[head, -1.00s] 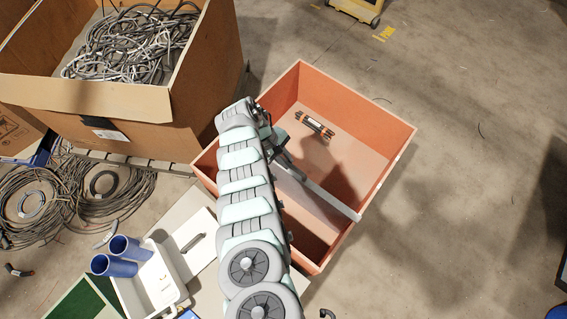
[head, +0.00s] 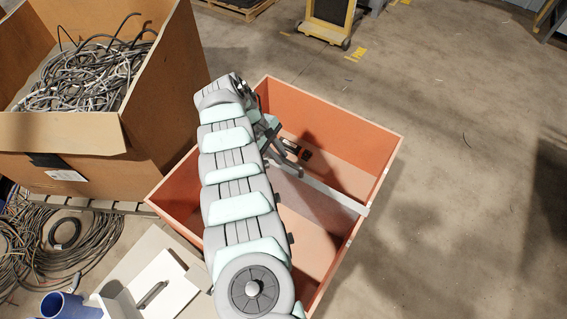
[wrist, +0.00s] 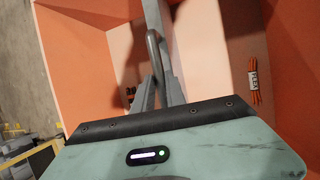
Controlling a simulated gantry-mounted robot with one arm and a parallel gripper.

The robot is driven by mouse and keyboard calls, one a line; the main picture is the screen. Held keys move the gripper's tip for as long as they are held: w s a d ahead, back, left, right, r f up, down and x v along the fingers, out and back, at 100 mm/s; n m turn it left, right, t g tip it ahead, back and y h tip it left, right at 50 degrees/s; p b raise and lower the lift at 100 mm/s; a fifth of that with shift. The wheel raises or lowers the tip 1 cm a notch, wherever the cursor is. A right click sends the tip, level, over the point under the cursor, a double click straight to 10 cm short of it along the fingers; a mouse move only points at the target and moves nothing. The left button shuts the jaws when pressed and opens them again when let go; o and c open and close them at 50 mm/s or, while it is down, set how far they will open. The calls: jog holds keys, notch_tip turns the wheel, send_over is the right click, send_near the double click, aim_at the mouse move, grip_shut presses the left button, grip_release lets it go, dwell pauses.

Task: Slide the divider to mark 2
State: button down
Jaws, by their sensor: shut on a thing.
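The divider is a light grey panel (head: 335,196) standing across the orange bin (head: 385,165), splitting it into a far and a near compartment. My gripper (head: 285,150) is at the divider, left of the bin's middle, partly hidden behind my arm. In the wrist view the gripper's fingers (wrist: 160,88) are shut on the divider's grey loop handle (wrist: 153,48), and the divider's top edge (wrist: 155,14) runs away from it. I cannot make out any numbered marks on the bin.
A cardboard box of cables (head: 60,135) stands left of the bin. Floor to the right is clear.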

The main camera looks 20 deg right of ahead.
dwell(0.3)
jog(key=c, duration=1.4)
grip_release()
jog(key=shift+o, duration=0.2)
jog(key=shift+r, duration=0.1)
jog(key=b+v, duration=0.2)
jog(key=v, duration=0.8)
jog(key=shift+r, duration=0.3)
jog(key=shift+w+a+r, duration=0.1)
jog(key=shift+a, duration=0.05)
